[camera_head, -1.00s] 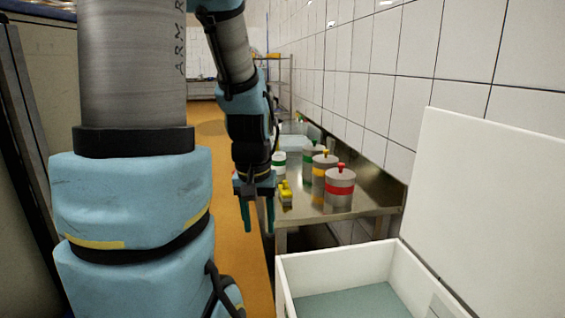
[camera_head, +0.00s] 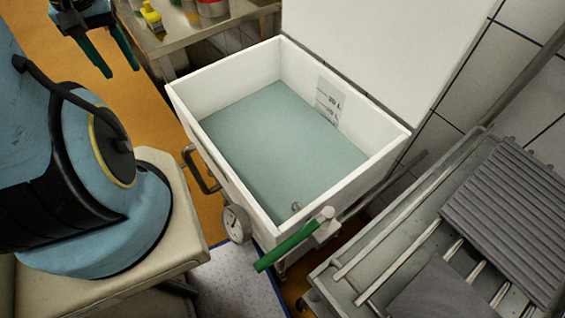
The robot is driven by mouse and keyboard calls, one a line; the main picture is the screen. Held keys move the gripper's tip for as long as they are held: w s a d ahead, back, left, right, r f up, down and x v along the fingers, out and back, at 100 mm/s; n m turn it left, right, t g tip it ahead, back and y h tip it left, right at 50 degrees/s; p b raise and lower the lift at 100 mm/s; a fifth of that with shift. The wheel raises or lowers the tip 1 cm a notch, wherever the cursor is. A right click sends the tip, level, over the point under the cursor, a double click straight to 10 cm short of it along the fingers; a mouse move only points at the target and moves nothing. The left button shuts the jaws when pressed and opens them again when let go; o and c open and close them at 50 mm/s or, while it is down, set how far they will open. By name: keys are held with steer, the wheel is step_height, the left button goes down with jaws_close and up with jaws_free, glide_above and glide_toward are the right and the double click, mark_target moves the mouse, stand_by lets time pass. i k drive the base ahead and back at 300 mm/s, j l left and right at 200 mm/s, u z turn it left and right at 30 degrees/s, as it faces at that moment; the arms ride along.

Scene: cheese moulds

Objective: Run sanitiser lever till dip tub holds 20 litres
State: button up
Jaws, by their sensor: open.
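The dip tub (camera_head: 222,168) is a white open box in the middle, with its white lid raised behind it. Grey-green liquid (camera_head: 270,140) covers its floor. A scale label (camera_head: 328,102) on the inner far right wall carries small marks; the upper seems to read 20 L, and the liquid surface lies below it, near the lower mark. The green lever (camera_head: 290,245) sits at the near right corner, its handle slanting down to the left from a pale valve body. A small spout (camera_head: 297,207) shows inside that corner. My gripper (camera_head: 121,71) is open and empty at top left, apart from the lever.
A dial gauge (camera_head: 236,223) and a dark handle (camera_head: 200,170) stick out from the tub's near left side. A metal rack with grey ribbed mats (camera_head: 510,215) stands at right. A steel table (camera_head: 200,38) with pots is behind. Orange floor (camera_head: 150,120) is open at left.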

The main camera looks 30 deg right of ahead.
mark_target(323, 221)
steer(key=k+j+u, duration=0.25)
steer(key=k+j, duration=0.45)
steer(key=k+j+u, duration=0.25)
steer(key=k+j, duration=0.55)
